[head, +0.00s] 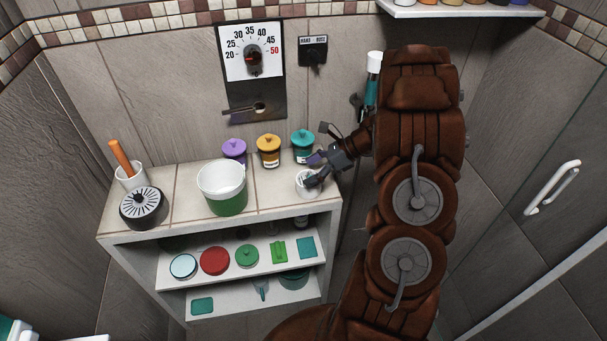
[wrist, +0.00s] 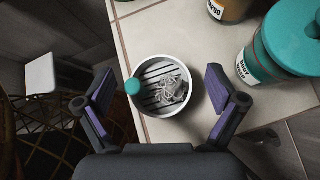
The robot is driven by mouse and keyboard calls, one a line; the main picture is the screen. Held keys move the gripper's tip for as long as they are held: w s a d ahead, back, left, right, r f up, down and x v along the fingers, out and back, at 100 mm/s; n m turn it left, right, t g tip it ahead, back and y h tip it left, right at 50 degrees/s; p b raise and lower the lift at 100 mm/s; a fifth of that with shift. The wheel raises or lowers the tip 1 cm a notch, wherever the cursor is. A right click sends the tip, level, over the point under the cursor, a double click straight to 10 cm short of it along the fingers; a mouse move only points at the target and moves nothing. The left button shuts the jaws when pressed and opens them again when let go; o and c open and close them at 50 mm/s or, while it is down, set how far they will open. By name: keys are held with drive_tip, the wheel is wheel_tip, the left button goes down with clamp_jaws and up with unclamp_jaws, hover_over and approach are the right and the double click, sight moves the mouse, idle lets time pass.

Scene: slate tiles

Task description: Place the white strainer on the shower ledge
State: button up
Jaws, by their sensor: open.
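The white strainer (head: 308,187) stands upright at the right end of the tiled shower ledge (head: 265,197), near its front right corner. In the wrist view the strainer (wrist: 137,118) is a round white cup with dark slots, a pale tangled clump inside and a teal knob on its left rim. My gripper (head: 314,172) is open over the strainer. In the wrist view the two purple-padded fingers of my gripper (wrist: 158,76) are spread to either side of it, with gaps between pads and rim. The strainer is partly hidden by my gripper in the head view.
Purple (head: 234,149), amber (head: 268,151) and teal (head: 302,147) jars stand behind the strainer. A white-and-green bucket (head: 222,188), a black round brush (head: 143,208) and a cup (head: 131,177) with an orange handle stand to the left. Lower shelves hold several small items.

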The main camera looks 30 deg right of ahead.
drive_tip(key=b+v, duration=0.2)
drive_tip(key=v, duration=0.7)
drive_tip(key=s+a+r+n+g+h, duration=0.1)
drive_tip(key=s+a+r+n+g, duration=0.4)
drive_tip(key=a, duration=0.6)
drive_tip(key=s+a+n+g+h, duration=0.15)
drive_tip(key=s+a+n, duration=0.25)
drive_tip(key=a+n, duration=0.45)
drive_tip(key=s+a+n+h, duration=0.3)
drive_tip(key=s+n, duration=0.3)
drive_tip(key=s, duration=0.2)
drive_tip(key=s+a+n+h, duration=0.3)
drive_tip(key=s+a+n, duration=0.1)
drive_tip(key=s+n, duration=0.3)
drive_tip(key=shift+s+a+r+g, duration=0.35)
drive_tip(key=shift+s+g, duration=0.1)
drive_tip(key=shift+s, duration=0.4)
drive_tip(key=shift+h, duration=0.25)
drive_tip(key=shift+c, duration=0.3)
